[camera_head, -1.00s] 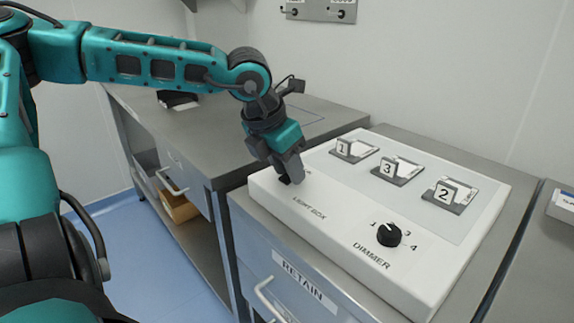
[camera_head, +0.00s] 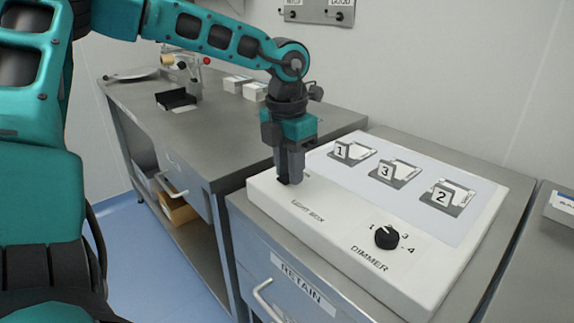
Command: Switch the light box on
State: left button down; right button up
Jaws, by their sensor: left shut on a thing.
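The light box (camera_head: 335,220) is a white, low box on a grey steel cabinet. Its front strip carries the words LIGHT BOX and a black DIMMER knob (camera_head: 387,237) with numbered marks. My left gripper (camera_head: 287,181) points down at the left end of this strip. Its fingers are shut on a small dark switch (camera_head: 283,181), which they mostly hide. The panel (camera_head: 420,200) on top looks pale grey-white. My right gripper is not in view.
Numbered holders 1 (camera_head: 352,152), 3 (camera_head: 394,172) and 2 (camera_head: 448,196) stand on the panel. A steel bench (camera_head: 215,125) at the left holds a black tray (camera_head: 176,99) and small white boxes (camera_head: 238,84). A drawer labelled RETAIN (camera_head: 300,285) is below the light box.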

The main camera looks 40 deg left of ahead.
pick_arm(q)
jog(key=shift+w+g, duration=0.15)
jog(key=shift+g, duration=0.65)
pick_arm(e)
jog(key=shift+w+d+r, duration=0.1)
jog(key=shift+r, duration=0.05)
pick_arm(q)
jog(key=c, duration=0.9)
grip_release()
jog(key=r, duration=0.4)
jog(key=r+p, duration=0.1)
jog(key=r, duration=0.3)
jog(key=w+r, duration=0.1)
jog(key=r, duration=0.4)
jog(key=shift+p, duration=0.35)
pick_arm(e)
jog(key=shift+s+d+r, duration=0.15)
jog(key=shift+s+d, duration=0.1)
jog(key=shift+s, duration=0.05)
pick_arm(q)
jog(key=shift+f, duration=0.1)
